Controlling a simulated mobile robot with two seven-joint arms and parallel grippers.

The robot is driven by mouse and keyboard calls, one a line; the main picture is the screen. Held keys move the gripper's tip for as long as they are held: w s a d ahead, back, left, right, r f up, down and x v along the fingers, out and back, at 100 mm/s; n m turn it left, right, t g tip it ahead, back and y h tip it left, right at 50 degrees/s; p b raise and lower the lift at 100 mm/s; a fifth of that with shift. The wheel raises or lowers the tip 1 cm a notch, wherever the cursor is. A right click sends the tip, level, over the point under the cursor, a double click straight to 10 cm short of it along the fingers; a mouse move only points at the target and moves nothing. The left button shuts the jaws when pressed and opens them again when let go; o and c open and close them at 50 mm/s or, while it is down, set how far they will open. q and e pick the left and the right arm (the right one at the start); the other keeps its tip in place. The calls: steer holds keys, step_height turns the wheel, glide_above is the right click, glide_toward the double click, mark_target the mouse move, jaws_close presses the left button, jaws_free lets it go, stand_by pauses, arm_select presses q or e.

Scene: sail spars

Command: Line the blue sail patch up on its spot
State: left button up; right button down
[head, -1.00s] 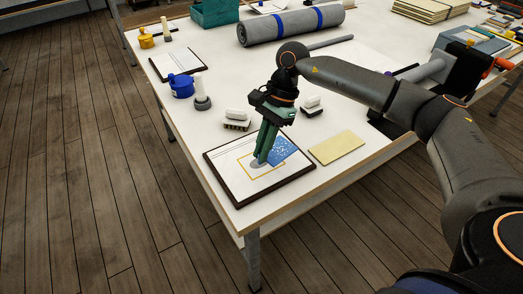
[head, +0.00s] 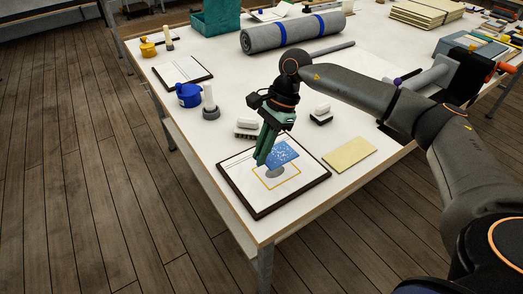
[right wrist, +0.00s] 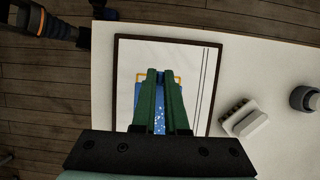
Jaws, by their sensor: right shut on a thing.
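The blue sail patch (head: 284,152), speckled with white, is at the fingertips of my right gripper (head: 263,160), above the dark-framed board (head: 320,178). My right gripper is shut on it, and its green fingers hide part of it. It also shows between the fingers in the right wrist view (right wrist: 160,120). A yellow outline (head: 286,183) on the white sheet marks the spot. The patch overlaps the outline's far part, and the near edge shows clear. A grey oval (head: 275,171) lies inside the outline; I cannot tell whether it is shadow.
A white-topped brush (head: 246,125) and another white block (head: 321,112) stand just behind the board. A pale yellow sheet (head: 349,154) lies to its right. A blue pot (head: 189,95) and a grey-based cylinder (head: 210,105) stand behind left. The table's front edge is close.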

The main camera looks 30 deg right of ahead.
step_height(320, 180, down, 4)
steer(key=b, duration=0.3)
steer(key=shift+f+b, duration=0.15)
steer(key=shift+b, duration=0.25)
steer(key=shift+r+p, duration=0.35)
stand_by(0.3)
steer(key=shift+f+b, duration=1.15)
steer(key=shift+b, duration=0.1)
steer(key=c, duration=0.9)
jaws_free()
steer(key=shift+o, duration=0.2)
steer(key=shift+c, duration=0.3)
